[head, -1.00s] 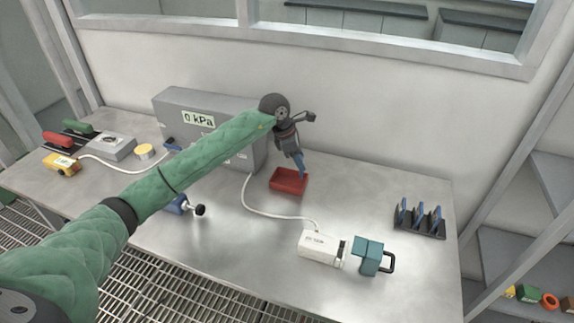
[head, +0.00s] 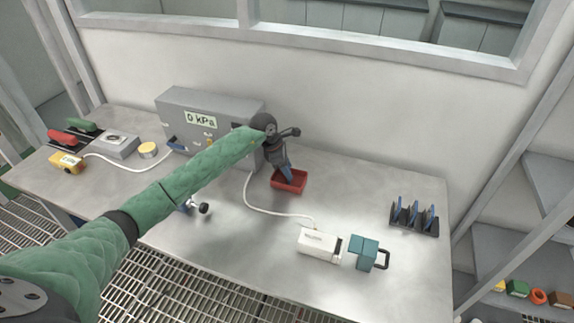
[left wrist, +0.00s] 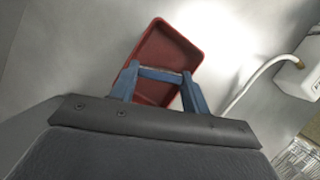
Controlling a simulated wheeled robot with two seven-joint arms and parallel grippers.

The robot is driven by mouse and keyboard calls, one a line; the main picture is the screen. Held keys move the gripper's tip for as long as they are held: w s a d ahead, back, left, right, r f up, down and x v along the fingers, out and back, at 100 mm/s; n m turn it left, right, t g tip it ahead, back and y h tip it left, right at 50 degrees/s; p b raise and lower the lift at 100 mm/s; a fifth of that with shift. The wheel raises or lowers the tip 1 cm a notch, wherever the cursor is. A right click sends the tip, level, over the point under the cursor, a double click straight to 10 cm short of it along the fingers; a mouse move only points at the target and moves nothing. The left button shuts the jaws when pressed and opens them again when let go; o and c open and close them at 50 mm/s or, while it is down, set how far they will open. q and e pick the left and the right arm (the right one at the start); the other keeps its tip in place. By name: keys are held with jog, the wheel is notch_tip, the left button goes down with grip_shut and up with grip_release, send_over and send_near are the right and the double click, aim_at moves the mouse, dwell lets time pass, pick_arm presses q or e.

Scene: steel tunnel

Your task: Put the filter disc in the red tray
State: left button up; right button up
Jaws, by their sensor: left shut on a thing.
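The red tray (head: 297,187) sits on the steel bench by the wall, right of the grey gauge box; it also shows in the left wrist view (left wrist: 184,50). My left gripper (head: 288,178) points down over the tray, its tips at or just above its opening. In the left wrist view, its blue fingers (left wrist: 160,80) are shut on a thin piece, taken as the filter disc (left wrist: 160,73), seen edge-on between the tips and over the tray. Whether it touches the tray floor I cannot tell.
The grey gauge box (head: 228,135) reading 0 kPa stands left of the tray. A white hose runs to a white unit (head: 318,244), with a teal block (head: 365,252) beside it. A rack (head: 414,218) with blue pieces stands at right. The bench between tray and rack is clear.

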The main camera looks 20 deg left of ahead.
pick_arm(q)
jog(key=shift+f, duration=0.2)
pick_arm(e)
jog(key=shift+w, duration=0.2)
pick_arm(q)
jog(key=o, duration=0.9)
jog(key=shift+o, duration=0.2)
pick_arm(e)
jog(key=shift+w+r, duration=0.15)
jog(key=shift+w, duration=0.05)
pick_arm(q)
jog(key=shift+r, duration=0.15)
pick_arm(e)
jog(key=shift+s, duration=0.2)
